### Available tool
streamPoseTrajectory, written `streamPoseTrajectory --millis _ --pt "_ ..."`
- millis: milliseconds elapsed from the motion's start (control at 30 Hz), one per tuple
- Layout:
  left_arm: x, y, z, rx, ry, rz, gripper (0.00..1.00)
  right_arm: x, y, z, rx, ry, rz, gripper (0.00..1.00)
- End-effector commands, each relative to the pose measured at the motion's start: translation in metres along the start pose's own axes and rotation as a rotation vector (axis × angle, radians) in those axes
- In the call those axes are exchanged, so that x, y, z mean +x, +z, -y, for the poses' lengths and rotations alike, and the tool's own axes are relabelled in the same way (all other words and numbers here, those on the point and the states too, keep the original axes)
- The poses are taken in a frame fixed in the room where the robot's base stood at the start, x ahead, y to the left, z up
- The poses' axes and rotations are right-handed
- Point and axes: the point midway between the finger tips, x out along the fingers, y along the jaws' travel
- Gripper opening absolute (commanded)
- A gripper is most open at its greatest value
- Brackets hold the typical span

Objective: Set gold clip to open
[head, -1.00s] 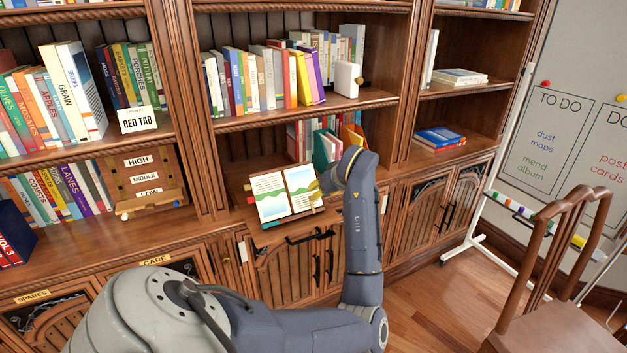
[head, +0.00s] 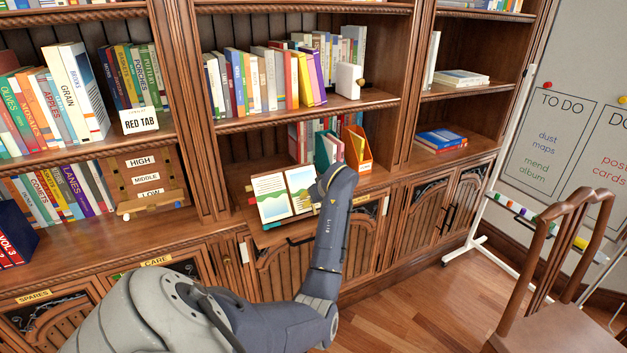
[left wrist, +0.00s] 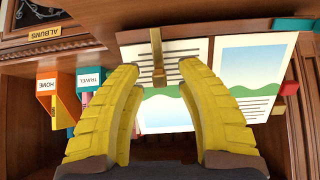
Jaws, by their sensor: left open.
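The gold clip (left wrist: 157,57) is a narrow upright gold bar in the left wrist view. It lies over the upper edge of a page of the open book (left wrist: 252,65), as pictured. My left gripper (left wrist: 158,75) has two yellow fingers spread apart, with the clip showing between their tips and nothing held. I cannot tell whether the fingers touch the clip. In the head view the open book (head: 270,198) stands tilted on the cabinet ledge; my arm hides the gripper and the clip there. My right gripper is in neither view.
An orange folder (head: 357,147) and a teal folder (head: 326,150) stand on the shelf behind the book. Red and yellow tabs (left wrist: 287,89) stick out beside the book. A wooden chair (head: 552,270) stands at the right, with open floor before it.

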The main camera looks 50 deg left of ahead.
Motion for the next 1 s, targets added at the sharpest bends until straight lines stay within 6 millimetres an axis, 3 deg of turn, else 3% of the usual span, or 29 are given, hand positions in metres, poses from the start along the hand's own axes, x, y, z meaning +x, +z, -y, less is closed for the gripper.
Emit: streamPoseTrajectory --millis 233,567,1000 --pt "0.0001 0.0 0.0001 0.0 0.0 0.0 0.37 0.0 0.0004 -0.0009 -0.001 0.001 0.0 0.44" --pt "-0.0001 0.0 0.0001 0.0 0.0 0.0 0.0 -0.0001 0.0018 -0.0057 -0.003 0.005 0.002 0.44" --pt "-0.0007 -0.0012 0.0001 -0.001 0.0 -0.002 0.0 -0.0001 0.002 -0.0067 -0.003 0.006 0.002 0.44"
